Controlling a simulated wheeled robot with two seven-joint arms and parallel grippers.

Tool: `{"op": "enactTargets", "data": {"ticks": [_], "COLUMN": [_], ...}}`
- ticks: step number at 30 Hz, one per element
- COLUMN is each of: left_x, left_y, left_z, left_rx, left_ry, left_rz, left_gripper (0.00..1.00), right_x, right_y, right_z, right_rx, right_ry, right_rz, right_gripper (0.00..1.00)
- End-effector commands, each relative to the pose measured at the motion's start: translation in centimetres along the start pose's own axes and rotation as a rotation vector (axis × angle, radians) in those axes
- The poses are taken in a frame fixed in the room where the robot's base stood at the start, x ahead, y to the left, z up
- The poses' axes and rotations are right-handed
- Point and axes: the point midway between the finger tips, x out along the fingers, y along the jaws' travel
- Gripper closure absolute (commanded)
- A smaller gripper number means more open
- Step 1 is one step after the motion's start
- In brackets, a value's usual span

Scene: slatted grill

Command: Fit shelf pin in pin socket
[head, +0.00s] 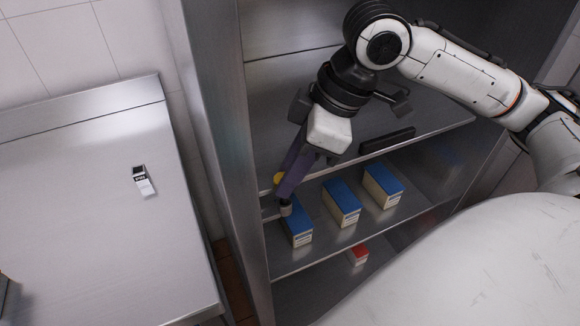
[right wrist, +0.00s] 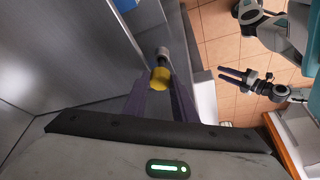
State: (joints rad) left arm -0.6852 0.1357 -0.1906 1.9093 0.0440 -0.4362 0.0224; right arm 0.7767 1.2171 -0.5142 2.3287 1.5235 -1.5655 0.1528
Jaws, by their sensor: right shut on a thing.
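My right gripper (head: 284,198) is at the left front of the steel cabinet, its purple fingers pointing down beside the left side wall. It is shut on a small piece with a yellow part and a grey cylindrical end, which I take as the shelf pin (right wrist: 160,78). In the right wrist view the yellow part sits between the fingertips and the grey end lies beyond it. The pin also shows in the head view (head: 279,178). I cannot make out the pin socket clearly. My left gripper (right wrist: 232,75) shows in the right wrist view, apart from the cabinet, open and empty.
Blue-topped boxes (head: 341,203) stand on the shelf (head: 320,250) below my right gripper, one close under the fingertips. A red item (head: 358,256) is lower down. A steel counter (head: 80,230) at the left carries a small black-and-white item (head: 143,181); the counter is otherwise mostly clear.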

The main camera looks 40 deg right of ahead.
Motion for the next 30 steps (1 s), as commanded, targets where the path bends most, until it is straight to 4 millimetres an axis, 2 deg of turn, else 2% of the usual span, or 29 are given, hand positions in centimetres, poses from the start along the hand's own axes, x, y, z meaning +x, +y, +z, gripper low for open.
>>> {"op": "enactTargets", "data": {"ticks": [7,8,11,12,22,26,30], "left_x": [0.1,0.1,0.1,0.1,0.0,-0.2,-0.6], "left_y": [0.0,0.0,0.0,0.0,0.0,0.0,0.1], "left_z": [0.1,0.1,0.1,0.1,0.1,-0.1,-0.5], "left_rx": [0.0,0.0,0.0,0.0,0.0,0.0,0.0], "left_ry": [0.0,0.0,0.0,0.0,-0.001,-0.001,-0.001], "left_rz": [0.0,0.0,0.0,0.0,0.0,0.0,0.0], "left_gripper": [0.6,0.6,0.6,0.6,0.6,0.6,0.6], "right_x": [0.6,0.5,0.5,0.5,0.0,-1.9,-4.8], "right_y": [0.0,0.0,0.0,0.0,0.0,0.1,0.1], "right_z": [0.2,0.2,0.2,0.2,0.2,0.1,0.1], "right_rx": [0.0,-0.001,-0.001,0.0,0.0,0.0,0.0], "right_ry": [0.0,0.0,0.0,0.0,0.001,0.002,0.003], "right_rz": [0.001,0.001,0.001,0.001,0.002,0.005,0.006], "right_gripper": [0.98,0.72,0.55,0.53,0.53,0.53,0.53]}}
